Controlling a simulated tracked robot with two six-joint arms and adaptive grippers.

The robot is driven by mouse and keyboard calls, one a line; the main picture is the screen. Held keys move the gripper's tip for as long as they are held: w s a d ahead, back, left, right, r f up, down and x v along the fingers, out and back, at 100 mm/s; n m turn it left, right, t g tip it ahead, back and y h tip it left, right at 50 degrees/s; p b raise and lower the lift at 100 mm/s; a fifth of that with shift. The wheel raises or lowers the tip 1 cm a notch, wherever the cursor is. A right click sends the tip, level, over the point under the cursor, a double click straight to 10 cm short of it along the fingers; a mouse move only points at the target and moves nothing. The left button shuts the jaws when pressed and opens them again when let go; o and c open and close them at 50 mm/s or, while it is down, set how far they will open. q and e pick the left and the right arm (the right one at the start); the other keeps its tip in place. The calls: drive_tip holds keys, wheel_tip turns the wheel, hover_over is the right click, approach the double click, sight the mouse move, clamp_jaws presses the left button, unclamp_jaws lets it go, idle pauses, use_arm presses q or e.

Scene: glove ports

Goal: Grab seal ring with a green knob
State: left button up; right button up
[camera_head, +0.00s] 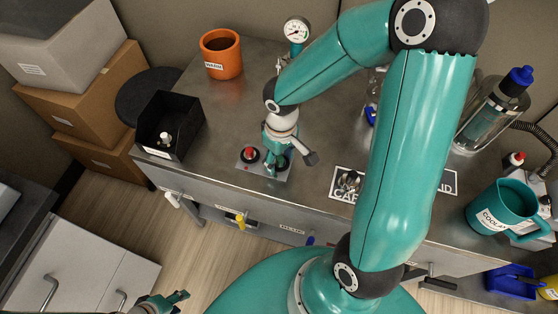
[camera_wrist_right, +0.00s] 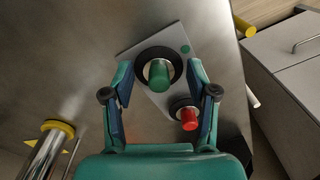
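A grey plate (camera_head: 245,169) on the workbench carries two dark seal rings, one with a red knob (camera_head: 249,152) and one with a green knob. In the right wrist view the green knob (camera_wrist_right: 159,76) stands in the middle of its seal ring (camera_wrist_right: 148,56), and the red knob (camera_wrist_right: 188,118) is lower right. My right gripper (camera_wrist_right: 160,70) is open, with one finger on each side of the green-knob ring; contact cannot be told. In the head view the right gripper (camera_head: 276,148) partly hides that ring. My left gripper (camera_head: 179,302) is open and empty at the bottom edge.
A black bin (camera_head: 178,112) and an orange pot (camera_head: 222,62) stand left of the plate. A pressure gauge (camera_head: 297,29) is behind. A labelled sign (camera_head: 447,184) and teal mug (camera_head: 497,204) are right. My right arm covers much of the bench.

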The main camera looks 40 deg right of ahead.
drive_tip(key=c, duration=0.5)
drive_tip(key=shift+s, duration=0.1)
drive_tip(key=shift+c, duration=0.2)
